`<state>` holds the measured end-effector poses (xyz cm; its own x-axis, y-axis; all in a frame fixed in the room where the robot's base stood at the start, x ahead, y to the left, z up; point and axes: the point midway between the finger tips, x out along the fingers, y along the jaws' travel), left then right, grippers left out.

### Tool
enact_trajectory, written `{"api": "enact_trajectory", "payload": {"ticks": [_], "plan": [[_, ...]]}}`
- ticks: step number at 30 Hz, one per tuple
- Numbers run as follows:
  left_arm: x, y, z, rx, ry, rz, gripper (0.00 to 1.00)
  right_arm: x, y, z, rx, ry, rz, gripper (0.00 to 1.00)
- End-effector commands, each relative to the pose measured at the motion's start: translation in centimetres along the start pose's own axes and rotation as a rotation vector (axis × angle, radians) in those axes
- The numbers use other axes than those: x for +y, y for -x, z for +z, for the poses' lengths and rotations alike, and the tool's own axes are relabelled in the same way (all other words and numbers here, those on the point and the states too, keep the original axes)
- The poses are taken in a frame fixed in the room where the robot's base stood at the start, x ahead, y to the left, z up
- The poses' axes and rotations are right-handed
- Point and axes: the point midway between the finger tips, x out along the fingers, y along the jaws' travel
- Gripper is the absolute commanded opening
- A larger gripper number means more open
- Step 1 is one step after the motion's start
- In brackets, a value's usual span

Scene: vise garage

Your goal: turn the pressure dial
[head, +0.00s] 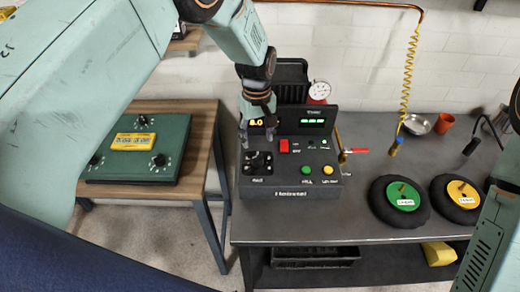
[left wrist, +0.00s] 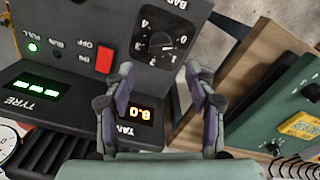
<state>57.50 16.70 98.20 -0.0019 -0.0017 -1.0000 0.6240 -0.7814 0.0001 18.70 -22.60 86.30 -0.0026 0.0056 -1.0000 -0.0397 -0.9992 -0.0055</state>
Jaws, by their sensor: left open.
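The pressure dial (head: 258,162) is a black knob on the front left of a dark control panel (head: 312,187). In the left wrist view the dial (left wrist: 161,44) sits in a numbered scale marked BAR. My left gripper (head: 257,136) hangs over the panel, just behind the dial in the head view. In the left wrist view its two fingers (left wrist: 160,78) are apart with nothing between them, and their tips point toward the dial without visibly gripping it. My right gripper is out of view; only part of my right arm shows at the right edge.
The panel has a red switch (head: 284,146), green button (head: 306,170), yellow button (head: 328,170) and lit displays. Two tyres (head: 399,199) (head: 459,198) lie to the right on the grey bench (head: 300,229). A wooden table (head: 206,130) with a green box (head: 170,166) stands left.

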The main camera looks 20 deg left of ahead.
Motion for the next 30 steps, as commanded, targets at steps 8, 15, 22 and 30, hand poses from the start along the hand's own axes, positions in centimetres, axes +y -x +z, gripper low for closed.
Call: {"api": "enact_trajectory", "payload": {"ticks": [8, 15, 22, 30], "plan": [[-0.3, -3.0, 0.6, -0.004, -0.001, -0.003, 0.55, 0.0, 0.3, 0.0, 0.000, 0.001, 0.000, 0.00], [-0.3, -6.5, 0.6, -0.002, -0.002, -0.002, 0.55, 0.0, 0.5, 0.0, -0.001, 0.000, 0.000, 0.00], [-0.1, -7.7, 0.4, 0.000, 0.000, 0.000, 0.55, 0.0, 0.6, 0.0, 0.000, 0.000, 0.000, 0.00], [0.0, -7.8, 0.3, -0.001, -0.001, -0.001, 0.53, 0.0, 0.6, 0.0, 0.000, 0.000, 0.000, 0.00]]}}
